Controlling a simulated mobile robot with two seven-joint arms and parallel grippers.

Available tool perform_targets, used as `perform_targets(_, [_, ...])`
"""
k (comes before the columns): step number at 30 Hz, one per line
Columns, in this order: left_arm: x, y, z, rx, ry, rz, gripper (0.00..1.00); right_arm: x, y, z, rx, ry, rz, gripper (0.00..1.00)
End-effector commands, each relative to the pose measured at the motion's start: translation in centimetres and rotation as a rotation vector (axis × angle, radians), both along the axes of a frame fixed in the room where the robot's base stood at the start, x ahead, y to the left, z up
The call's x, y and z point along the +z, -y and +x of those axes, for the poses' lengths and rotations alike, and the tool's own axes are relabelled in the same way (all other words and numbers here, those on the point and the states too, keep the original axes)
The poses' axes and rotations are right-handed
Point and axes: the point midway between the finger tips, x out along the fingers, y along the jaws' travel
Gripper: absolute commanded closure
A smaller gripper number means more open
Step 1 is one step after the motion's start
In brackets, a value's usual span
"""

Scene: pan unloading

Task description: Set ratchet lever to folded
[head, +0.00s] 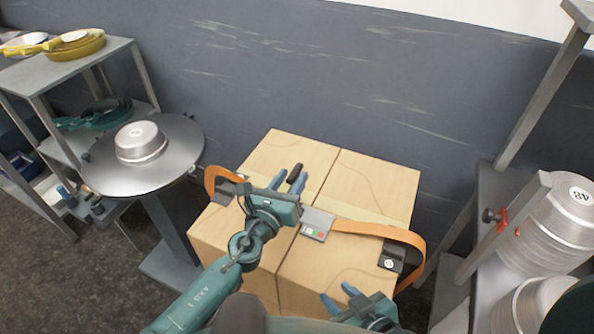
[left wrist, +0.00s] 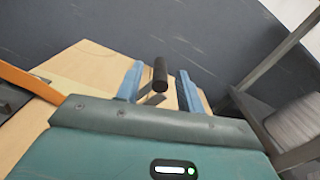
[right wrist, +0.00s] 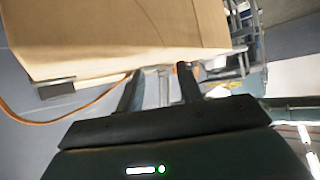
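The ratchet lever (head: 295,173) has a dark rounded grip and appears raised above the top of the wooden boxes. Its grip (left wrist: 160,75) stands between the fingers in the left wrist view, with a gap visible on each side. My left gripper (head: 287,181) is open around the lever, and its body hides the ratchet's base. An orange strap (head: 372,230) runs across the boxes, with a grey plate (head: 317,222) beside my left gripper. My right gripper (head: 340,297) is open and empty near the front of the right box; its fingers (right wrist: 160,90) are apart in the right wrist view.
The two wooden boxes (head: 385,180) stand side by side against a grey wall. A round stand (head: 110,180) with a metal pan is at left, beside a shelf (head: 60,72) of pans. Stacked metal pans (head: 550,230) fill a rack at right.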

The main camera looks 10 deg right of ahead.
Motion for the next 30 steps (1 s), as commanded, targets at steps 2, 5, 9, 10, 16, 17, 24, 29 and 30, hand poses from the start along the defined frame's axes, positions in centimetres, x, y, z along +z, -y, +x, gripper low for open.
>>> perform_targets(2, [-0.1,0.8,1.2,0.000,0.001,-0.001,0.62,-0.2,-0.2,0.1,0.003,0.006,0.004,0.64])
perform_targets(5, [-0.2,1.5,2.2,0.001,0.000,-0.001,0.62,-0.2,-0.5,0.2,0.006,0.014,0.015,0.64])
perform_targets(9, [-0.1,1.9,2.9,0.001,0.000,0.000,0.62,0.2,-0.6,0.4,0.005,0.025,0.026,0.64])
perform_targets(10, [-0.1,2.0,3.0,0.001,-0.001,-0.001,0.62,0.3,-0.6,0.5,0.004,0.027,0.027,0.64])
perform_targets(16, [0.0,2.1,3.1,0.001,-0.001,-0.001,0.62,0.4,-0.6,0.5,0.004,0.028,0.028,0.64])
perform_targets(17, [0.0,2.1,3.1,0.001,-0.001,-0.002,0.62,0.4,-0.6,0.5,0.003,0.028,0.027,0.64])
perform_targets(24, [0.0,2.0,3.1,0.001,-0.001,-0.002,0.78,0.2,-0.3,0.5,0.002,0.026,0.021,0.64])
perform_targets(29, [0.0,2.0,3.1,0.001,-0.001,-0.002,0.91,0.1,-0.2,0.5,0.002,0.024,0.016,0.64])
perform_targets(30, [0.0,2.0,3.1,0.001,-0.001,-0.002,0.94,0.1,-0.2,0.5,0.003,0.025,0.016,0.64])
